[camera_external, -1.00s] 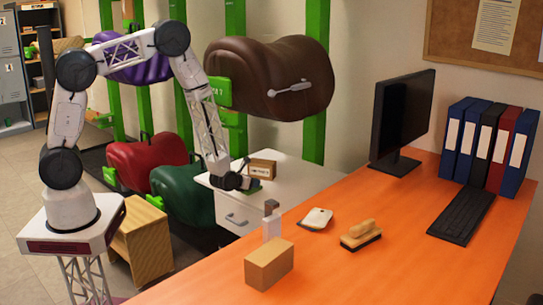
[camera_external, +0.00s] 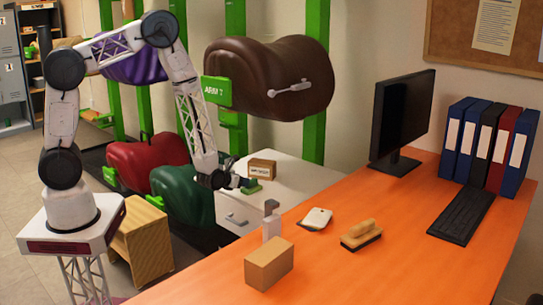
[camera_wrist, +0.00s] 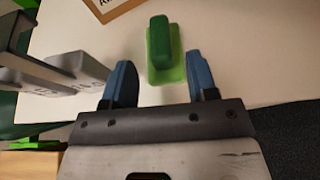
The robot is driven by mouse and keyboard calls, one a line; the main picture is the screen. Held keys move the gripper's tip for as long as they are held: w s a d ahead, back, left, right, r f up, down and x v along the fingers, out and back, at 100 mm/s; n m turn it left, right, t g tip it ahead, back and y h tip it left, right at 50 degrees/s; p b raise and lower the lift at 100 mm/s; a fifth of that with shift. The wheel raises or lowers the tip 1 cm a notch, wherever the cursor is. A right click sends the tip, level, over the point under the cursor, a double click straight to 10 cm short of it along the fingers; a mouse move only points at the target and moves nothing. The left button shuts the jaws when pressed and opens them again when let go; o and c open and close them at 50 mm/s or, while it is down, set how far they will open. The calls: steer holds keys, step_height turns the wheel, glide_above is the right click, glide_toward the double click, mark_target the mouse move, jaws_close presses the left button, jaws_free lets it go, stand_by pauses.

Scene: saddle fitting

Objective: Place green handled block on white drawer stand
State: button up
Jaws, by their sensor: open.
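The green handled block (camera_external: 252,186) rests on the white top of the drawer stand (camera_external: 300,192). In the wrist view the block (camera_wrist: 165,50) has a dark green handle on a lighter green base, and it lies ahead of my fingertips, apart from them. The stand's white top (camera_wrist: 230,60) shows around it. My gripper (camera_external: 232,178) is open and empty, with its blue fingers (camera_wrist: 158,78) spread on either side below the block in the wrist view.
A small cardboard box (camera_external: 262,168) stands on the stand behind the block. The orange desk (camera_external: 410,240) is to the right, with a bottle (camera_external: 271,222), a brown block (camera_external: 269,264) and a brush (camera_external: 361,235). Coloured saddles (camera_external: 182,195) hang behind my arm.

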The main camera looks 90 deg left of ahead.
steer(key=shift+v, duration=2.45)
steer(key=s+d+r+n+g+y, duration=0.1)
steer(key=s+d+r+n+g, duration=0.15)
steer(key=r+n, duration=0.45)
steer(key=s+d+r+n+g+y, duration=0.1)
steer(key=s+r+n+g, duration=0.25)
steer(key=r, duration=0.85)
steer(key=s+d+r+n+g+y, duration=0.1)
steer(key=s+d+r+n+g, duration=0.15)
steer(key=r+n, duration=0.45)
steer(key=s+d+r+n+h, duration=0.3)
steer(key=s+d+r+h, duration=0.1)
steer(key=s+d+r, duration=0.2)
steer(key=s+d+r+n+t+h, duration=0.1)
steer(key=s+d+r+n+h, duration=0.2)
steer(key=s+d+r, duration=0.3)
steer(key=s+d+r+n+h, duration=0.3)
steer(key=s+d+r+h, duration=0.2)
steer(key=s+d, duration=0.4)
steer(key=d, duration=0.5)
steer(key=shift+s+r+t+h, duration=0.2)
steer(key=shift+r+t+h, duration=0.1)
steer(key=shift+r+t, duration=0.1)
